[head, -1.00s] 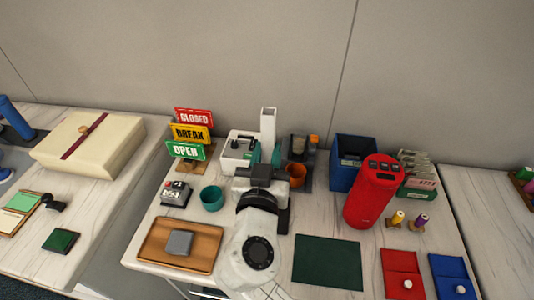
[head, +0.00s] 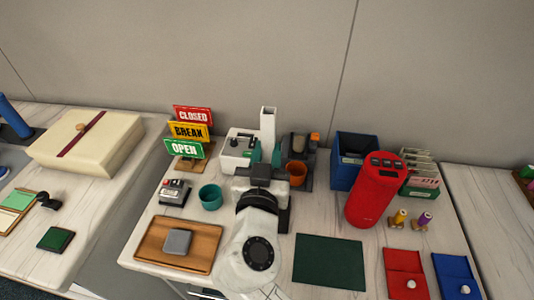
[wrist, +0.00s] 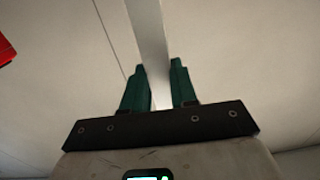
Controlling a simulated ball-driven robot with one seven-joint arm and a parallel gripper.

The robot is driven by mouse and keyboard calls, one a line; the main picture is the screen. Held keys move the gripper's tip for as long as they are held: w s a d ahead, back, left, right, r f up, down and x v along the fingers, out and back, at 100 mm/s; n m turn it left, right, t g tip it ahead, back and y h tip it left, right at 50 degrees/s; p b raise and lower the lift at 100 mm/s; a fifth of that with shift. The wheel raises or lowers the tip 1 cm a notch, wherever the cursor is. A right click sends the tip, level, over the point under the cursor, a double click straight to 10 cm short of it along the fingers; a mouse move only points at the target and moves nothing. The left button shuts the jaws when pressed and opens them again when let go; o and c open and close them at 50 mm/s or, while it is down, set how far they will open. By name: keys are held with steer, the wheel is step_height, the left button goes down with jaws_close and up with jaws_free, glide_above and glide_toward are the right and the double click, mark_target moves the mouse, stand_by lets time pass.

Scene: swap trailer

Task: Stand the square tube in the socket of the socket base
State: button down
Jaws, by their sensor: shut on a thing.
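The square tube (head: 267,126) is a tall, pale, upright bar near the back of the middle table. My gripper (head: 265,156) is shut on it, with a teal finger on each side. In the wrist view the tube (wrist: 149,35) rises between the two fingertips (wrist: 157,78), slightly slanted in the picture. Its lower end is hidden by my gripper and arm in the head view. I cannot make out the socket base for certain; a dark piece (head: 284,218) shows partly behind my arm.
A white machine (head: 237,146) stands left of the tube, and a dark device with an orange knob (head: 314,136) right of it. The green mat (head: 330,262) is bare.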

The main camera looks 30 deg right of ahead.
steer(key=shift+f+b, duration=2.05)
steer(key=shift+b, duration=0.8)
stand_by(0.6)
stand_by(0.3)
steer(key=shift+c, duration=1.2)
jaws_free()
steer(key=s+a+r, duration=0.3)
steer(key=s, duration=0.2)
steer(key=shift+a+p, duration=0.2)
steer(key=shift+p, duration=0.15)
stand_by(0.5)
